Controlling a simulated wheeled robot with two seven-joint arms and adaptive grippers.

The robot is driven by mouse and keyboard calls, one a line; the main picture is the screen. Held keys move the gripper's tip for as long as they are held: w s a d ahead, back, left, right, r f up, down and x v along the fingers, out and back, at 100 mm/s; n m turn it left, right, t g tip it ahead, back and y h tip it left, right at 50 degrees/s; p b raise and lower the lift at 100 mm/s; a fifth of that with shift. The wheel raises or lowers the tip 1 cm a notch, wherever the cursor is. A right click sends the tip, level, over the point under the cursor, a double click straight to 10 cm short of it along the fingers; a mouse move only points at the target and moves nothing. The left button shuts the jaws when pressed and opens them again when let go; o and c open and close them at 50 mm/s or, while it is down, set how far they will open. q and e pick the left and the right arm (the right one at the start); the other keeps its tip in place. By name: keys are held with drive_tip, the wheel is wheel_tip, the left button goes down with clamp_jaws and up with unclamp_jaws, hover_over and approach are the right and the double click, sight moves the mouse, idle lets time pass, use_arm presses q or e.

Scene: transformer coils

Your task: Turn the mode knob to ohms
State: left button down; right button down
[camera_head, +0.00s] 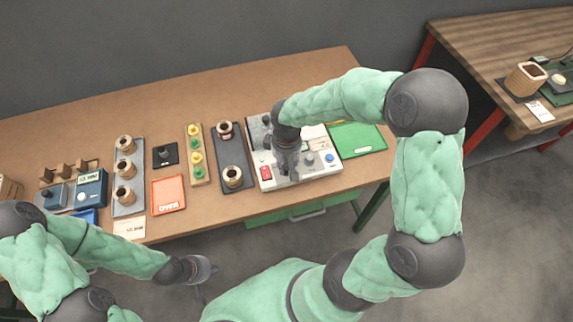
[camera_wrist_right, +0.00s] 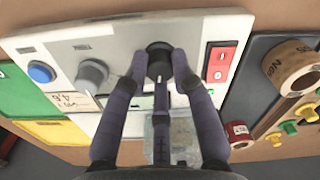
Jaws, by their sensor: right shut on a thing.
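A white control panel (camera_head: 310,181) lies on the table at the right in the head view. It also shows in the wrist view (camera_wrist_right: 122,32), with a dark round knob (camera_wrist_right: 158,50) and a grey knob (camera_wrist_right: 92,73) on it. My right gripper (camera_wrist_right: 160,72) is shut on the dark knob, one finger on each side. The fingers hide much of this knob, and I cannot read its setting or any ohms mark. My right gripper (camera_head: 287,165) is over the panel in the head view. My left gripper (camera_head: 205,280) is open and empty, in front of the table edge.
The panel has a red switch (camera_wrist_right: 220,62) and a blue button (camera_wrist_right: 40,72) near the knobs. A green mat (camera_head: 358,139), a dark tray (camera_head: 240,185) with coils and a strip (camera_head: 190,130) with coloured knobs lie beside it. A blue meter (camera_head: 92,190) stands at the left.

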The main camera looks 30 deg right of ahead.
sight(287, 167)
drive_tip(key=shift+m+b, duration=0.3)
drive_tip(key=shift+m, duration=1.7)
drive_tip(key=c, duration=1)
unclamp_jaws()
drive_tip(key=shift+c, duration=0.2)
wheel_tip(287, 167, up, 12)
